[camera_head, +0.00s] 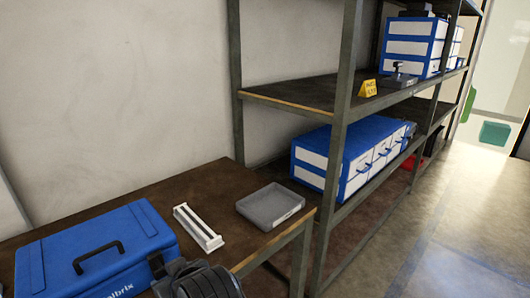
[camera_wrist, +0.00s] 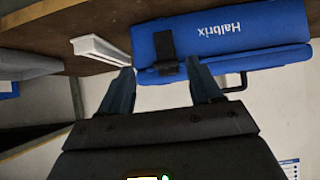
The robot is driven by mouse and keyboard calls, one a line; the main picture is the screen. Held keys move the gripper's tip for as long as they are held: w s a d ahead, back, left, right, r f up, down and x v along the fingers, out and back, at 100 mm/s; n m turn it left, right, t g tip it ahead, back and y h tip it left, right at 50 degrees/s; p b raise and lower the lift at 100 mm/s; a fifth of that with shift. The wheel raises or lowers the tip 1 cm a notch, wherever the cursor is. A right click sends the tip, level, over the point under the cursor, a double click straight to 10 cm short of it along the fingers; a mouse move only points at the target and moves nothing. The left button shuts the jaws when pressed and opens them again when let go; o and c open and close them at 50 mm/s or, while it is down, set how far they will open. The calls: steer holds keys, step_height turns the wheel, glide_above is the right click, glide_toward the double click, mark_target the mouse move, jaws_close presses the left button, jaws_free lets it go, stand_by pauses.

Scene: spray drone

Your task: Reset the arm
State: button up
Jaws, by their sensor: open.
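My gripper (camera_wrist: 158,78) is in the wrist view, its two dark fingers spread apart with nothing between them. The wrist view is turned upside down. A blue case marked Halbrix (camera_wrist: 225,40) lies beyond the fingertips, its latch in line with the gap between them; I cannot tell whether they touch. The same blue case (camera_head: 85,255) sits shut on the brown table at the lower left of the head view. A dark part of my arm (camera_head: 200,282) shows at the bottom beside the case. The fingers are not visible in the head view.
A white slotted bar (camera_head: 198,228) and a grey tray (camera_head: 270,206) lie on the table (camera_head: 170,190). A metal shelf (camera_head: 290,92) to the right holds blue-and-white drawer units (camera_head: 352,155) and a yellow sign (camera_head: 368,88). The floor (camera_head: 470,230) at right is clear.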

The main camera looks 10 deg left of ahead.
steer(key=s+d+f+m+t+h, duration=0.1)
steer(key=s+d+f+m+t, duration=0.15)
steer(key=s+d, duration=0.45)
steer(key=s+d+f+m+t, duration=0.1)
steer(key=s+d+f, duration=0.3)
steer(key=d, duration=0.6)
steer(key=s+d+f+m+t+h, duration=0.15)
steer(key=s+d+f, duration=0.3)
steer(key=d, duration=0.45)
steer(key=s+d+r+m+t+h, duration=0.25)
steer(key=s+d+r, duration=0.35)
steer(key=s+d, duration=0.65)
steer(key=s+d+r+m+h, duration=0.2)
steer(key=s+d+r, duration=0.3)
steer(key=s+r, duration=0.5)
steer(key=shift+s+d+r+h, duration=0.3)
steer(key=shift+r+h, duration=0.1)
steer(key=shift+r, duration=0.25)
steer(key=shift+t, duration=0.25)
